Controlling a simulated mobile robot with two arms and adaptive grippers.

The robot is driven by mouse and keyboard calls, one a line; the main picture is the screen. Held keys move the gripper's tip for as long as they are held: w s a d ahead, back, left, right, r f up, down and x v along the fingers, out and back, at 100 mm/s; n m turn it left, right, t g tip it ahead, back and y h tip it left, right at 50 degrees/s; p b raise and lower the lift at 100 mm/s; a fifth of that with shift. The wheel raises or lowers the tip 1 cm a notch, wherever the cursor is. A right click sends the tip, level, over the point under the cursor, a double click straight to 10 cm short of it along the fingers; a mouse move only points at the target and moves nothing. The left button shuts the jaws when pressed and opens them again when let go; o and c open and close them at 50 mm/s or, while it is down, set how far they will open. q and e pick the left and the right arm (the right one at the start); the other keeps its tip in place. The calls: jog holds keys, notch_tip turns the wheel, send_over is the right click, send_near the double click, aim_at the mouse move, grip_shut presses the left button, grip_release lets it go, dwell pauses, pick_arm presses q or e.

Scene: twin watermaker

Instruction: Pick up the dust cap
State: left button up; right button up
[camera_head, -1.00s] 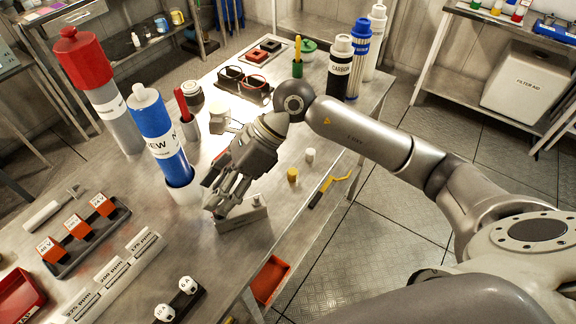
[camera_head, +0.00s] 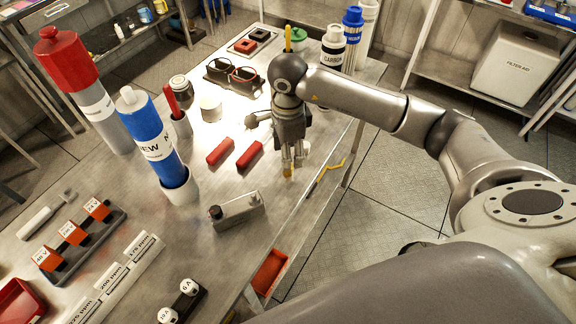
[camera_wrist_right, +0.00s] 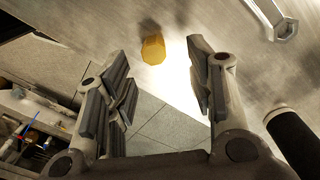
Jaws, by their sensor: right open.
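A small yellow cap (camera_head: 288,172), which I take to be the dust cap, stands near the table's right edge. In the right wrist view the yellow cap (camera_wrist_right: 153,49) lies ahead, in the gap between my fingers but beyond their tips. My right gripper (camera_head: 291,163) points down just over the cap and partly covers it in the head view. The right gripper is open with nothing between its fingers (camera_wrist_right: 160,85). A small white cap (camera_head: 305,147) stands just behind, beside the fingers. My left gripper is not in view.
A yellow hook tool (camera_head: 332,168) lies to the right of the cap by the table edge. Red blocks (camera_head: 249,155) and a grey block with knobs (camera_head: 237,210) lie to the left. Tall filter cartridges (camera_head: 331,50) stand behind. An open red drawer (camera_head: 269,272) juts out below.

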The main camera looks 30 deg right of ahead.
jog(key=shift+s+a+f, duration=0.1)
jog(key=shift+f, duration=0.2)
jog(key=f+p, duration=0.1)
jog(key=f, duration=0.1)
jog(key=f+p, duration=0.1)
jog(key=f, duration=0.1)
jog(key=shift+s+a, duration=0.15)
jog(key=shift+s, duration=0.05)
jog(key=shift+f, duration=0.3)
jog(key=c, duration=0.8)
